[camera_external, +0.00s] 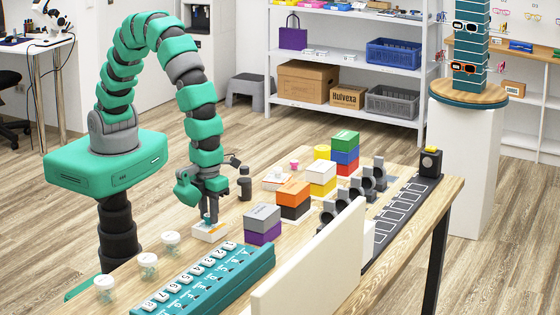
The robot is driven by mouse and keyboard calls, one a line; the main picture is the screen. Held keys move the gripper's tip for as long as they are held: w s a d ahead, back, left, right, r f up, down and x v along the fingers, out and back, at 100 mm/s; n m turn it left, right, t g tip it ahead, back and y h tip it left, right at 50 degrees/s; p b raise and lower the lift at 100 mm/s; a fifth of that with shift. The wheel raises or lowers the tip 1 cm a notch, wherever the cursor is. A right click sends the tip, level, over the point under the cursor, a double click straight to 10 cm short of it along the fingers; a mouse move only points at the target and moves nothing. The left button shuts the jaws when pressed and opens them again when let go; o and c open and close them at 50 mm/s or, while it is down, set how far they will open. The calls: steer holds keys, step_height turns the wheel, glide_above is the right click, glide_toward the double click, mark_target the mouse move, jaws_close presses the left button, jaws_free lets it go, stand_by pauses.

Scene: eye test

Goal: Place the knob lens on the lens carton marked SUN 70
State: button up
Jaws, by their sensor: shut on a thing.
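My gripper (208,214) points down at the near left part of the table. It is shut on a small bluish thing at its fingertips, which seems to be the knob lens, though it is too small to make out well. Right under it lies a low white box (209,233) with an orange mark on its side. This may be the lens carton marked SUN 70, but I cannot read its print. I cannot tell whether the held thing touches the box.
A teal numbered rack (205,280) lies in front, with white-lidded jars (148,265) to its left. A grey and purple box stack (262,223), an orange and black stack (293,198) and a dark bottle (245,183) stand to the right. A cream panel (312,262) rises at the front edge.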

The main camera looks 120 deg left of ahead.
steer(key=o, duration=1)
step_height(320, 180, up, 12)
steer(key=shift+r, duration=0.1)
